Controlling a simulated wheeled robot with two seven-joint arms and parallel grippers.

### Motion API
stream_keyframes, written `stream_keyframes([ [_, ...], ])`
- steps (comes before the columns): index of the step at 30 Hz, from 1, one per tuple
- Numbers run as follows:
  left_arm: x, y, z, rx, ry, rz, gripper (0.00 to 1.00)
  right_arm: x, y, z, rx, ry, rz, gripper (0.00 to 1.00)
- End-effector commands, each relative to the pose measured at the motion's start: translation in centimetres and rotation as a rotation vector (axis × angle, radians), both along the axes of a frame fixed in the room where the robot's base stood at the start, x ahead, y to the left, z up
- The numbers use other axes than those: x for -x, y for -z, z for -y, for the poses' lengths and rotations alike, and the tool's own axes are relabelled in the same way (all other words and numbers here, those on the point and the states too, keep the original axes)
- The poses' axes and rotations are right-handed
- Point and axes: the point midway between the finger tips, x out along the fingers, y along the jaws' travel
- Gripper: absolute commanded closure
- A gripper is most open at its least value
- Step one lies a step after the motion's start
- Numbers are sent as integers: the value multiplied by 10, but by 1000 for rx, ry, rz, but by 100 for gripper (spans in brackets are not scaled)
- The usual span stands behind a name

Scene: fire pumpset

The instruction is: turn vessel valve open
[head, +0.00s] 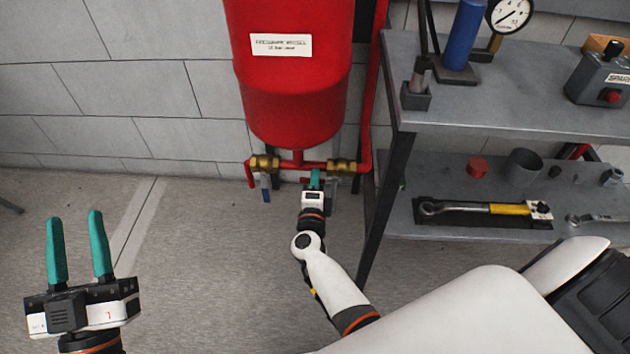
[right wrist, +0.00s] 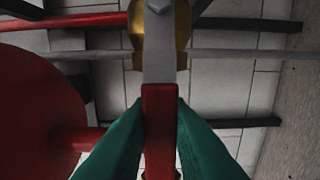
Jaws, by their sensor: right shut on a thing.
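The red pressure vessel (head: 295,100) hangs against the wall with a white label on its front. Below it a red pipe carries two brass valves, one at the left (head: 263,163) with a blue lever (head: 265,190) hanging down, and one at the right (head: 341,166). My right gripper (head: 315,180) is just under the pipe, beside the right valve. In the right wrist view its green fingers are shut on a red-gripped lever (right wrist: 159,120), whose grey metal part reaches a brass valve body (right wrist: 140,35). My left gripper (head: 78,250) is open and empty, low at the left.
A grey two-level bench (head: 500,130) stands at the right, its leg close to my right arm. It bears a gauge (head: 510,12), a blue cylinder (head: 464,35), a switch box (head: 602,75) and, lower, a yellow-handled wrench (head: 490,208).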

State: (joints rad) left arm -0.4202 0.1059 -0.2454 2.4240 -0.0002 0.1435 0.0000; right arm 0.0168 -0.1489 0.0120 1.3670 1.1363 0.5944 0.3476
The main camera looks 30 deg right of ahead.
Motion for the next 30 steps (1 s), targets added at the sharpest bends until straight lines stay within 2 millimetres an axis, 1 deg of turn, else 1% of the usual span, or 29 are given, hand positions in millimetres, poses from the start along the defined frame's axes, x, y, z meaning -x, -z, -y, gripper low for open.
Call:
stream_keyframes([
  [11,0,0,0,-1,0,-2,61,0,0,0,-8,1,4,100],
  [12,0,0,0,-1,0,-2,61,0,0,0,-8,1,4,78],
  [14,0,0,0,-1,0,-2,61,0,0,0,-7,1,3,68],
  [15,0,0,0,-1,0,-2,61,0,0,0,-7,1,3,62],
  [30,-1,1,0,-3,0,-11,61,0,0,-3,-5,0,2,61],
])
